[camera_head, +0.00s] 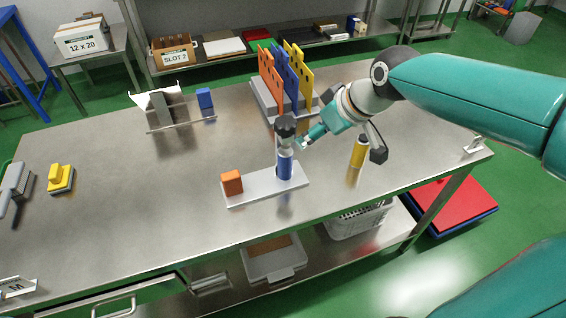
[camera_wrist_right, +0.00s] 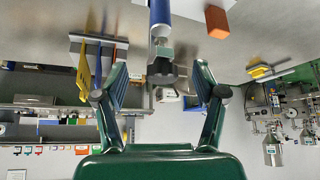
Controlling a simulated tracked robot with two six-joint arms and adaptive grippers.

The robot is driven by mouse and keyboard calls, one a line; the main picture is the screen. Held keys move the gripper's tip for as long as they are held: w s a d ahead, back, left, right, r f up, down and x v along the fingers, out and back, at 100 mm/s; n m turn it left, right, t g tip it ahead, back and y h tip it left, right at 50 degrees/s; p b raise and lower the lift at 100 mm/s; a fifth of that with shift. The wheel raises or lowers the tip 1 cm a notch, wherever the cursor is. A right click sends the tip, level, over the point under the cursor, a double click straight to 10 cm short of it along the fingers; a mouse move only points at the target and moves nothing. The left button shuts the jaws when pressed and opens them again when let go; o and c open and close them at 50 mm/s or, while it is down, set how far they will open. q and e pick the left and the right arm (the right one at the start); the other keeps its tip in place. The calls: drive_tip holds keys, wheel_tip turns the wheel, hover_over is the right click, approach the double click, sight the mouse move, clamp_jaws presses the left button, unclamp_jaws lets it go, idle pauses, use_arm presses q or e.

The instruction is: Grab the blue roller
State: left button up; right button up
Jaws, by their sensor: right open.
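The blue roller (camera_head: 285,166) stands upright on a light plate (camera_head: 250,196) on the steel table, with a grey neck and dark top. My right gripper (camera_head: 303,141) is just right of the roller's upper part, pointing left and down. In the right wrist view, turned upside down, the roller (camera_wrist_right: 160,13) is near the top centre. There my right gripper (camera_wrist_right: 162,82) has its fingers wide apart, with the roller's dark top between or just beyond them. Whether they touch is unclear. My left gripper is not in view.
An orange block (camera_head: 231,183) sits on the same plate. A yellow roller (camera_head: 358,152) stands to the right under my wrist. A rack with orange, blue and yellow boards (camera_head: 285,78) stands behind. A blue block (camera_head: 205,98) is at the back left.

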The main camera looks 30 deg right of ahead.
approach(286, 151)
drive_tip(key=s+x, duration=0.1)
drive_tip(key=x, duration=0.2)
drive_tip(key=shift+w+r+p+x, duration=0.1)
drive_tip(key=shift+p+x, duration=0.1)
drive_tip(key=shift+x, duration=0.8)
drive_tip(key=shift+w+r+p+x, duration=0.1)
drive_tip(key=shift+w+p+x, duration=0.05)
drive_tip(key=shift+x, duration=0.9)
drive_tip(key=shift+w+p+x, duration=0.1)
drive_tip(key=shift+p+x, duration=0.1)
drive_tip(key=shift+x, duration=0.8)
clamp_jaws()
